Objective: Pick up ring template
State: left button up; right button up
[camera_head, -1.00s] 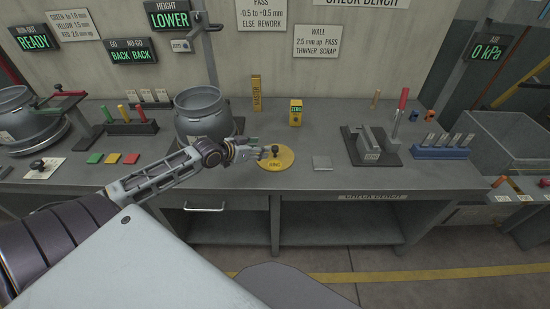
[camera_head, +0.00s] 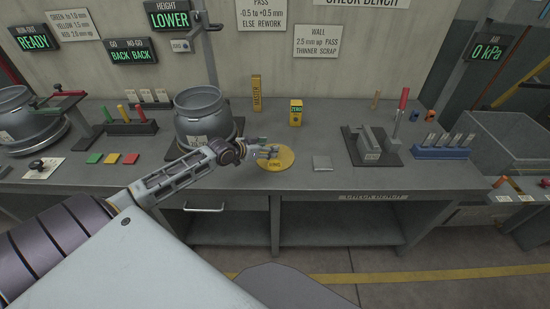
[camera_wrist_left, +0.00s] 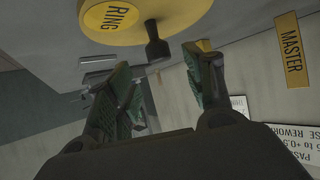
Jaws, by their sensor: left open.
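The ring template is a yellow disc (camera_head: 281,162) marked RING, lying on the grey bench near its front edge. In the left wrist view the yellow disc (camera_wrist_left: 122,18) shows at the top, with its dark knob (camera_wrist_left: 156,46) standing out from it. My left gripper (camera_head: 272,151) is over the disc at its knob, and its fingers hide the knob in the head view. In the left wrist view the left gripper (camera_wrist_left: 158,82) is open, with the knob just beyond and between the two green-padded fingers. My right gripper is not in view.
A grey cylinder (camera_head: 203,119) stands left of the disc. A yellow MASTER block (camera_head: 256,93), a yellow ZERO block (camera_head: 296,113) and a flat grey plate (camera_head: 322,162) are nearby. A dark fixture (camera_head: 370,147) stands further right. Bare bench lies between these.

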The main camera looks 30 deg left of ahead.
pick_arm(q)
jog(key=shift+w, duration=0.2)
jog(key=shift+w+d+f, duration=0.1)
jog(key=shift+f, duration=0.05)
jog(key=shift+w+f, duration=0.5)
jog(key=shift+w+d+f, duration=0.15)
jog(key=shift+w+f, duration=0.3)
jog(key=shift+w+d+f, duration=0.1)
jog(key=shift+w+f, duration=0.25)
jog(key=shift+w, duration=0.15)
jog(key=shift+w+d+f, duration=0.1)
jog(key=shift+w+f, duration=0.15)
jog(key=shift+w, duration=0.1)
jog(key=shift+w+f, duration=0.1)
jog(key=shift+w, duration=0.1)
jog(key=c, duration=1)
grip_shut()
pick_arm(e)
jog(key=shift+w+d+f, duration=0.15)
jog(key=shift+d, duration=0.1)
